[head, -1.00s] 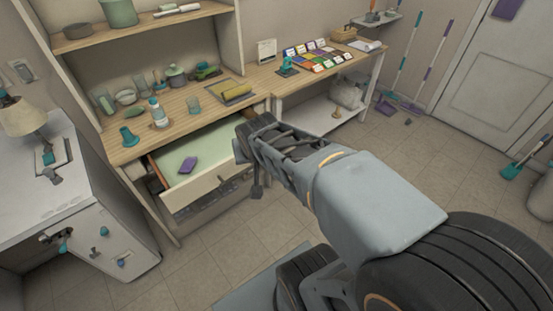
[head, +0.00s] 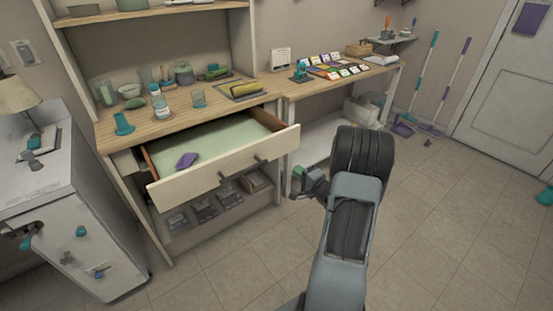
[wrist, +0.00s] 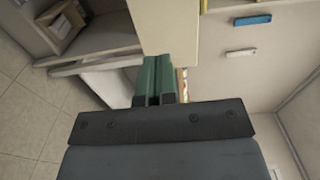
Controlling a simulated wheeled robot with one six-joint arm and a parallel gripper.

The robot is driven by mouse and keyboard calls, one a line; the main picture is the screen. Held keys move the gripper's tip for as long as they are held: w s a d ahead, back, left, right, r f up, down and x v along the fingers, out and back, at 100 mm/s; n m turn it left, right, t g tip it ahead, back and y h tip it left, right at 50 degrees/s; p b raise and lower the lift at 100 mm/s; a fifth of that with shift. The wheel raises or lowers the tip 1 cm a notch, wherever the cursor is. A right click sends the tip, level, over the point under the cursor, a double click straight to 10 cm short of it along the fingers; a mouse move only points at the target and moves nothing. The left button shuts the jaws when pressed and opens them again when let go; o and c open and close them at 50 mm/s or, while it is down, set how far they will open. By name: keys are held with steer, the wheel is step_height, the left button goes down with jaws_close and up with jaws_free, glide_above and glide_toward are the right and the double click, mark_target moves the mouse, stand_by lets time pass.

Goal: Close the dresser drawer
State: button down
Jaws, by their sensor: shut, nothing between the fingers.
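The dresser drawer is pulled out below the wooden worktop, its cream front panel (head: 225,172) facing the room. The drawer has a pale green floor and holds a small purple object (head: 187,160). My gripper (head: 297,175) is to the right of the drawer front, apart from it, at about the height of its handles in the picture. In the wrist view its green fingers (wrist: 160,82) are together and hold nothing. A cream panel (wrist: 165,25) lies beyond the fingertips; I cannot tell which part of the furniture it is.
A lower shelf (head: 215,215) with several grey boxes is under the drawer. Bottles and cups stand on the worktop (head: 175,122). A side table (head: 340,82) with colourful cards stands to the right, a white cabinet (head: 70,220) to the left. The tiled floor in front is clear.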

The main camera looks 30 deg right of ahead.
mark_target(273, 150)
steer(key=w, duration=0.4)
steer(key=w+a+b, duration=0.1)
steer(key=w, duration=0.8)
steer(key=shift+a+b, duration=0.3)
steer(key=shift+a, duration=0.05)
steer(key=shift+w, duration=0.1)
